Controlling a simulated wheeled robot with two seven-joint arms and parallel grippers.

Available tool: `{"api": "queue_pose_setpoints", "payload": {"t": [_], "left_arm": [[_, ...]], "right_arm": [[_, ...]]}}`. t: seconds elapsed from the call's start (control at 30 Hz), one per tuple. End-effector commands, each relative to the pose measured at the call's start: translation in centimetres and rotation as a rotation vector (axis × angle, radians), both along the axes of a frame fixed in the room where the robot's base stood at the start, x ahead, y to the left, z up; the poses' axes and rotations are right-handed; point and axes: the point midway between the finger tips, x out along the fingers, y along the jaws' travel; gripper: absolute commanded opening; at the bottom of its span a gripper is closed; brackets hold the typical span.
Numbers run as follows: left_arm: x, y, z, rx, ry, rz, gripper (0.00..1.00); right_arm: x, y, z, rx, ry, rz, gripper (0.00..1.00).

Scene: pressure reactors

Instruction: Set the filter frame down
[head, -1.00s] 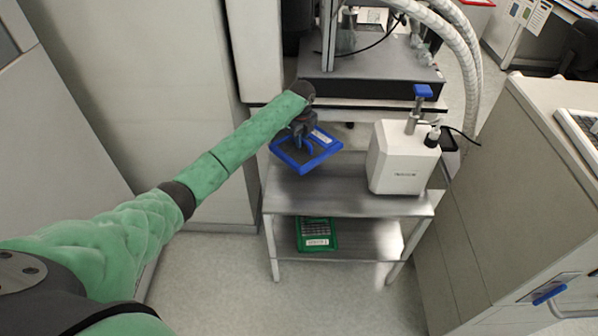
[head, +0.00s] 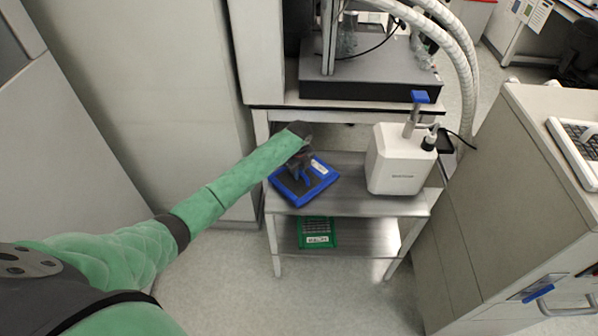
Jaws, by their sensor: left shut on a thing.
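The filter frame (head: 291,199) is a flat blue rectangle with a dark middle and a white label. It is at the left end of the steel cart's upper shelf (head: 350,204), at or just above the surface; I cannot tell whether it touches all round. My left gripper (head: 302,178) is over the frame and shut on it. The wrist and fingers hide part of its middle and far edge. My right gripper does not show.
A white pump-like device (head: 397,165) with a blue-topped valve stands at the right of the upper shelf. A green tray (head: 317,240) lies on the lower shelf. A bench with a dark platform (head: 370,75) is behind. Bare shelf lies between frame and device.

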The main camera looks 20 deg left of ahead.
Motion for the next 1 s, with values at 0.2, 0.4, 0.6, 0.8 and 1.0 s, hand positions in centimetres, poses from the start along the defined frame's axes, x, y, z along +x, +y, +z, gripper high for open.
{"api": "queue_pose_setpoints", "payload": {"t": [0.2,0.4,0.6,0.8,1.0], "left_arm": [[0.0,0.0,-0.8,0.000,-0.001,0.000,0.00],[0.0,0.0,-0.8,0.001,0.000,0.000,0.27],[0.0,0.0,-0.8,0.001,0.000,0.000,0.36],[0.0,0.0,-0.5,0.000,-0.001,0.000,0.36],[0.1,0.0,1.7,0.000,-0.004,0.000,0.36]], "right_arm": [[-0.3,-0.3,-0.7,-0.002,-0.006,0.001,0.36],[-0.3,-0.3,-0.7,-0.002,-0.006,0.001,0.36],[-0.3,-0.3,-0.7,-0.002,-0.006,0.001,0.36],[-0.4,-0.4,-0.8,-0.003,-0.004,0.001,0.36],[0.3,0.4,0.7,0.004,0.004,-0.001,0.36]]}}
